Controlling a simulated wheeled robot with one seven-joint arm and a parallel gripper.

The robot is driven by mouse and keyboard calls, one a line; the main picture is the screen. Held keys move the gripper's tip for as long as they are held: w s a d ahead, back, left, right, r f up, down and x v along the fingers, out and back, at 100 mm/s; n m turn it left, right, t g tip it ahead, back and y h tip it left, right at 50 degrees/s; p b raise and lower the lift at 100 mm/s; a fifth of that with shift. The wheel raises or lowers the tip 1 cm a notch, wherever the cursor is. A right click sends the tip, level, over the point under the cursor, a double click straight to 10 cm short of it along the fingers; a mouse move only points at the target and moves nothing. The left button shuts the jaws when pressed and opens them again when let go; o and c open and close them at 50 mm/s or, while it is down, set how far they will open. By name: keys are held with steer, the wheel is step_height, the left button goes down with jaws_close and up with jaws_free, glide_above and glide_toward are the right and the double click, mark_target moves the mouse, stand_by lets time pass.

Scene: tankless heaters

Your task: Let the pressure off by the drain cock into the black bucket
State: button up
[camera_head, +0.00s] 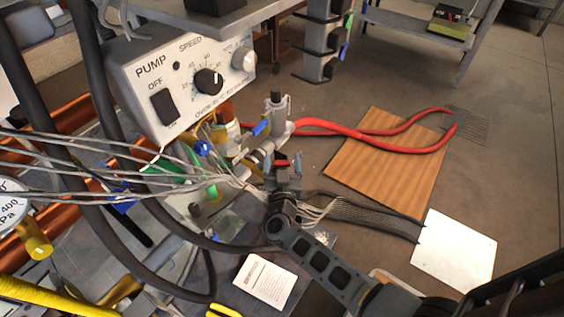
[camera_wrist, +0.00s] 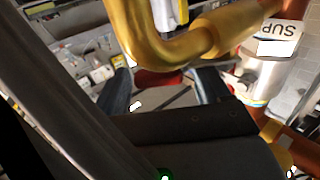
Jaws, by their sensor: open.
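My gripper (camera_head: 283,172) is open at the end of my arm, below the grey valve body and pipe fittings (camera_head: 277,118). In the wrist view its two dark fingers stand apart (camera_wrist: 164,92). A small dark-red part (camera_wrist: 158,77) shows between and beyond the fingertips. In the head view a red part (camera_head: 283,163) shows at the fingertips; I cannot tell whether they touch it. Blue lever handles (camera_head: 261,127) and (camera_head: 203,147) sit on the fittings. I cannot tell which part is the drain cock. I cannot make out the black bucket.
A pump control box (camera_head: 180,85) stands above left. Grey cables (camera_head: 130,165) and black hoses (camera_head: 40,110) crowd the left. A red hose (camera_head: 370,133) runs over a wooden board (camera_head: 385,165) on the floor. A brass pipe bend (camera_wrist: 155,45) crosses close above the fingers.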

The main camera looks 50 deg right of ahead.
steer(key=p+v, duration=0.1)
steer(key=v, duration=0.6)
steer(key=shift+s+a, duration=0.25)
steer(key=shift+a, duration=0.05)
stand_by(1.0)
